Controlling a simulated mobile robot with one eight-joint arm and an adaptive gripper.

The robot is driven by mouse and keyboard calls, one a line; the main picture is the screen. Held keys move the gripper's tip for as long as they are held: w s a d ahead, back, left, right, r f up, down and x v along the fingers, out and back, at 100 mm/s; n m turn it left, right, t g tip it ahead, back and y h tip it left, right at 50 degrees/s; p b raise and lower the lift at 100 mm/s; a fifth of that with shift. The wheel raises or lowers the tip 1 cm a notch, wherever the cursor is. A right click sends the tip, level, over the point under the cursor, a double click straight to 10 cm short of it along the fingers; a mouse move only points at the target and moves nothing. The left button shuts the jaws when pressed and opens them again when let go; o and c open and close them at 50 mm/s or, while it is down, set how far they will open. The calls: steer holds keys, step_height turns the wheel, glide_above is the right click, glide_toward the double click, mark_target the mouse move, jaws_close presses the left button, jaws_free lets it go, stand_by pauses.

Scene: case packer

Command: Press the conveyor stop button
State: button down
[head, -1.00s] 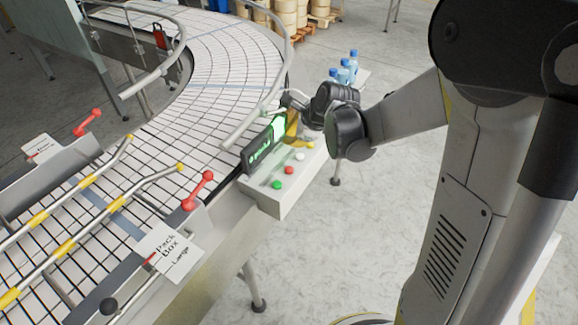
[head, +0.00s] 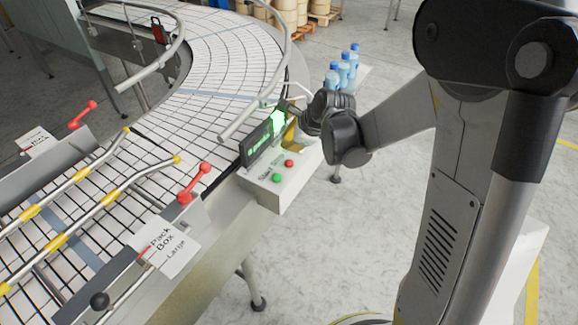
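The control box (head: 284,196) is a pale box on the conveyor's side, near the picture's middle. On its top are a red button (head: 289,163) and a green button (head: 276,177). A dark display (head: 257,147) with a bright green lit part stands behind them. My gripper (head: 291,112) reaches in from the right, just above the display's right end and the box's far end. It is small and partly hidden by my wrist, so its finger opening is unclear. No contact with a button is visible.
The curved conveyor (head: 215,62) has metal guide rails (head: 252,107) close to the display. Several blue-capped bottles (head: 341,72) stand behind my wrist. Red-handled clamps (head: 194,184) and a "Pack Box Large" sign (head: 164,246) are at the near left.

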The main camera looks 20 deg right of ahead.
mark_target(288, 159)
steer(key=shift+f+b, duration=1.4)
steer(key=shift+f, duration=0.65)
steer(key=shift+f, duration=0.1)
steer(key=shift+f+b, duration=0.3)
steer(key=shift+b, duration=0.2)
steer(key=shift+f+b, duration=0.55)
steer(key=shift+r, duration=0.1)
stand_by(0.4)
steer(key=shift+r+p, duration=0.65)
steer(key=shift+r, duration=0.25)
steer(key=shift+r+p, duration=1.7)
steer(key=shift+r, duration=0.85)
